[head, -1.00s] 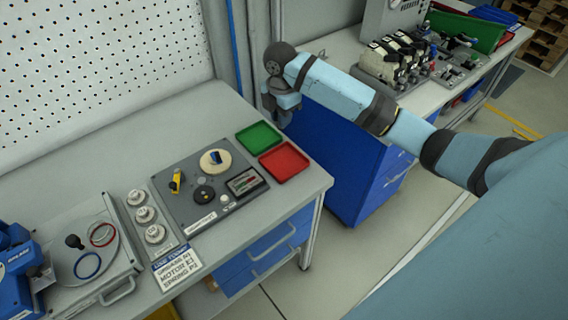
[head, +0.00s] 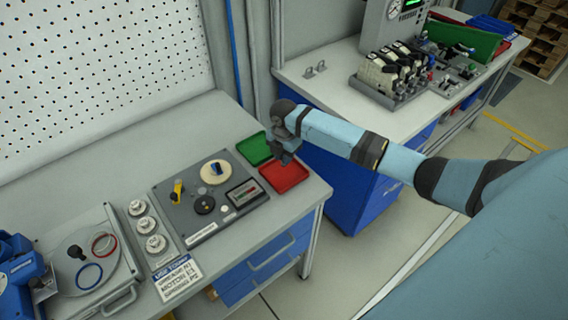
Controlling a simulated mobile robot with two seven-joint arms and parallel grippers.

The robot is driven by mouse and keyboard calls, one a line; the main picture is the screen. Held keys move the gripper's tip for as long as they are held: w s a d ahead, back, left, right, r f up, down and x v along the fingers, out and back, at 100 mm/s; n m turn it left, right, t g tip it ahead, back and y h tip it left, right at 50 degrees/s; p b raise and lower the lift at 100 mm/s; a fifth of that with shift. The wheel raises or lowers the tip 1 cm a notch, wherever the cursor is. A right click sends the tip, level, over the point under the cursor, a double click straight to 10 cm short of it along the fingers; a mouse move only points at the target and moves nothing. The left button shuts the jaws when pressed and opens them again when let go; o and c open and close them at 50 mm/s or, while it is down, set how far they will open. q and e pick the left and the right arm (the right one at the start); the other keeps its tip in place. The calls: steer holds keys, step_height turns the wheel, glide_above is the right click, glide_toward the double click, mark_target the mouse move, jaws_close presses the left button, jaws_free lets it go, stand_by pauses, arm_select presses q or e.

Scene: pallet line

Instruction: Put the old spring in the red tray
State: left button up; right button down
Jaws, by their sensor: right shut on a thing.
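The red tray (head: 287,180) lies flat near the right edge of the grey workbench. My right gripper (head: 285,158) is just above the tray's back edge, pointing down, and partly covers the gap between it and the green tray. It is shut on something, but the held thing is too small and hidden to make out. No spring can be told clearly in the head view. The red tray looks empty where it shows. My left gripper is not in view.
The green tray (head: 252,147) sits behind the red one. A grey panel (head: 215,222) with a yellow-handled part and a round cream disc is left of the trays. A round fixture with rings (head: 88,262) stands at left. A second bench (head: 330,88) is behind my arm.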

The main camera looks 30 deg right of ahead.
steer(key=shift+f, duration=2.2)
steer(key=c, duration=1)
jaws_free()
steer(key=shift+f, duration=0.1)
steer(key=shift+c, duration=0.2)
